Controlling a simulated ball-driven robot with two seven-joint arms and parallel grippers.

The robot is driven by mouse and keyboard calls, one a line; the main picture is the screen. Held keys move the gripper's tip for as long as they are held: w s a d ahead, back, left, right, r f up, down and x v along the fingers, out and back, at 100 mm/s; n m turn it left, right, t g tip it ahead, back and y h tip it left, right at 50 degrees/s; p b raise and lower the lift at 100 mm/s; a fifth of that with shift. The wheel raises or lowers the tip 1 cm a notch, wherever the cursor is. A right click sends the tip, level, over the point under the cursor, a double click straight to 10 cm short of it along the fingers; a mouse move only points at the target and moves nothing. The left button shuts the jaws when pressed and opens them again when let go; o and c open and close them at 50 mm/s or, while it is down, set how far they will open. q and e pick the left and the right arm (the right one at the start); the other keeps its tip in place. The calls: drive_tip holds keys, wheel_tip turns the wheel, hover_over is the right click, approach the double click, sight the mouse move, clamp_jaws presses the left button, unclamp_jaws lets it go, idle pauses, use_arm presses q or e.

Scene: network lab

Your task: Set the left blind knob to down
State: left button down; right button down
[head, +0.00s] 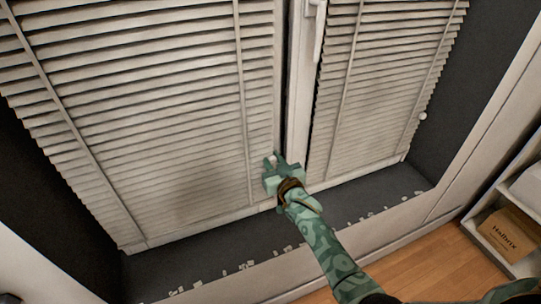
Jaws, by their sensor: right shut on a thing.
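The left blind (165,125) hangs lowered over the left window pane, with its slats tilted. My right gripper (275,160) is at the lower right edge of this blind, beside the central window frame. It is shut on a small pale thing between its fingertips, which fits the left blind knob. The fingers hide most of it, so I cannot tell its setting. My left gripper is not in view.
The right blind (365,105) hangs on the other pane, with a small round white knob (422,116) at its right edge. A white window handle (319,30) is above my gripper. The dark sill (210,262) runs below. A cardboard box (507,234) sits in a white shelf at right.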

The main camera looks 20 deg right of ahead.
drive_tip(key=shift+s+f, duration=0.1)
drive_tip(key=shift+f, duration=0.25)
drive_tip(key=c, duration=1.2)
unclamp_jaws()
drive_tip(key=shift+s+r, duration=0.1)
drive_tip(key=shift+s, duration=0.1)
drive_tip(key=s+p, duration=0.3)
drive_tip(key=s, duration=1.2)
drive_tip(key=shift+s+d+p, duration=0.25)
drive_tip(key=shift+s+p, duration=0.05)
drive_tip(key=shift+s, duration=0.1)
